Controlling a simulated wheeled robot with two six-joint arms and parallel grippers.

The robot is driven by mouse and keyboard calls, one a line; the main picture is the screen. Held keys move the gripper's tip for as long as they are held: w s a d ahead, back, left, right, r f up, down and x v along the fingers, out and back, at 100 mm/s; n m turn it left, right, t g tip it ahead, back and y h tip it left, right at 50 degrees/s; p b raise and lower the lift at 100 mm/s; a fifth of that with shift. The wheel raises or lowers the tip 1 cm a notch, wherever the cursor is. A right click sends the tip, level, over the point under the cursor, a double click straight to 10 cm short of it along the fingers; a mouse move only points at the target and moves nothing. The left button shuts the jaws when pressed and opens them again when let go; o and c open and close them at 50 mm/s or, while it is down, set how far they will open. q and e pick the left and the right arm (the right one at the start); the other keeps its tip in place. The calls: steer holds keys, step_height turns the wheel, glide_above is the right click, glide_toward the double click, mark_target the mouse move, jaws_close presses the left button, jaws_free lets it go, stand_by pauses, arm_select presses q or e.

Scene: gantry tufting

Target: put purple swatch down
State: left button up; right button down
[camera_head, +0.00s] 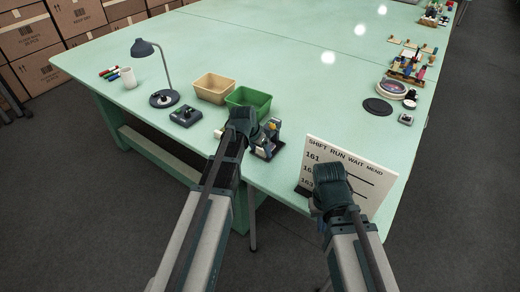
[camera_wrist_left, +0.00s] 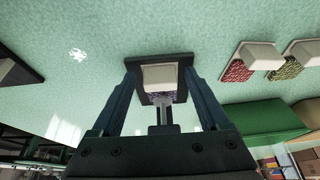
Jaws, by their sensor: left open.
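The purple swatch (camera_wrist_left: 172,97) shows in the left wrist view under a pale block, on a dark square pad (camera_wrist_left: 142,96). My left gripper (camera_wrist_left: 159,75) is open, with one finger on each side of the block and swatch. Whether the fingers touch it cannot be told. In the head view my left gripper (camera_head: 243,124) is over the near table edge, beside the green bin, and its arm hides what is under it. My right gripper (camera_head: 330,180) is in front of the white board; its jaws cannot be made out.
The green bin (camera_head: 248,98) and tan bin (camera_head: 215,88) stand beyond my left gripper. A red swatch (camera_wrist_left: 237,71) and an olive swatch (camera_wrist_left: 287,68) lie nearby. A small device (camera_head: 268,140) and the white board (camera_head: 375,180) stand at the right. The table middle is clear.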

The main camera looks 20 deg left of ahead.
arm_select(q)
steer(key=p+v, duration=1.2)
steer(key=s+d+g+y, duration=0.1)
steer(key=s+d+g, duration=0.1)
steer(key=s+d, duration=0.5)
steer(key=s+d+f+g+y, duration=0.1)
steer(key=s+d+g+y, duration=0.1)
steer(key=s+d, duration=0.6)
steer(key=s, duration=0.4)
steer(key=shift+s+g+b, duration=0.3)
steer(key=shift+g, duration=0.1)
